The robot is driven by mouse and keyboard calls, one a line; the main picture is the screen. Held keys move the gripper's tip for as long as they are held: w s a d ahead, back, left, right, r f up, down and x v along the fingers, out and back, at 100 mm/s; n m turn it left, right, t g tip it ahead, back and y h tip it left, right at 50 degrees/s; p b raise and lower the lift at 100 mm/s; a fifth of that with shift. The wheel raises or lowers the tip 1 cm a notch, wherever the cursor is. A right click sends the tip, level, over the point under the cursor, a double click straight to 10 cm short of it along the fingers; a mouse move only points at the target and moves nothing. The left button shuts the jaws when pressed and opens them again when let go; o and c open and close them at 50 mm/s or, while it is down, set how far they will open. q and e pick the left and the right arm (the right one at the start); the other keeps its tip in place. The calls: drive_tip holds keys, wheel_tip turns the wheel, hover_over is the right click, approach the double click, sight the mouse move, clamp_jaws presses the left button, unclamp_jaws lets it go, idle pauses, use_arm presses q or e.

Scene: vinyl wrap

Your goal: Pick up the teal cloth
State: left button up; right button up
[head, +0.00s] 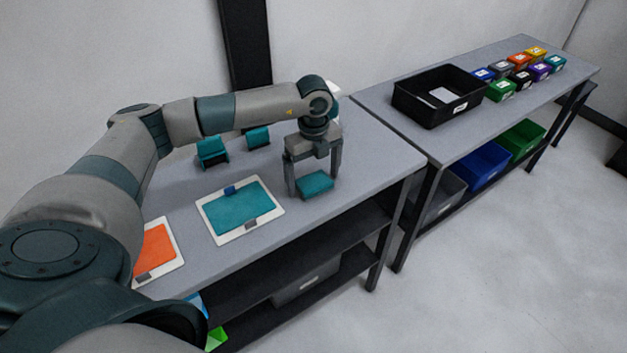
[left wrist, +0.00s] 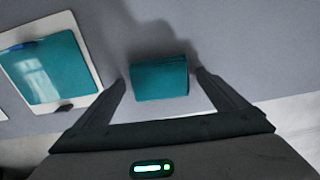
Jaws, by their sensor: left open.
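The teal cloth (head: 314,185) is a small folded block lying on the near grey table. It also shows in the left wrist view (left wrist: 159,78), between the fingertips. My left gripper (head: 314,186) is open and points down over the cloth, with one finger on each side of it. In the left wrist view the fingers (left wrist: 160,80) stand apart, with gaps to the cloth's sides. My right gripper is not in view.
A white board with a teal panel (head: 238,212) lies left of the cloth, and one with an orange panel (head: 155,249) farther left. Two teal items (head: 212,152) stand behind. A black bin (head: 437,95) and several small coloured boxes (head: 502,90) stand on the far table.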

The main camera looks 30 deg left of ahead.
sight(314, 180)
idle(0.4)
use_arm(q)
drive_tip(key=c, duration=1.1)
drive_tip(key=shift+c, duration=0.2)
drive_tip(key=shift+r, duration=0.1)
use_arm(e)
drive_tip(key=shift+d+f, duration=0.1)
use_arm(q)
drive_tip(key=shift+r+b, duration=0.4)
drive_tip(key=shift+b, duration=0.05)
wheel_tip(314, 180, up, 2)
drive_tip(key=shift+r+b, duration=0.15)
drive_tip(key=shift+b, duration=0.5)
drive_tip(key=w+d+r+b, duration=0.3)
drive_tip(key=d+r, duration=0.4)
drive_tip(key=d, duration=0.4)
drive_tip(key=shift+w+r+b, duration=0.25)
drive_tip(key=shift+r+b, duration=0.1)
drive_tip(key=shift+b, duration=0.2)
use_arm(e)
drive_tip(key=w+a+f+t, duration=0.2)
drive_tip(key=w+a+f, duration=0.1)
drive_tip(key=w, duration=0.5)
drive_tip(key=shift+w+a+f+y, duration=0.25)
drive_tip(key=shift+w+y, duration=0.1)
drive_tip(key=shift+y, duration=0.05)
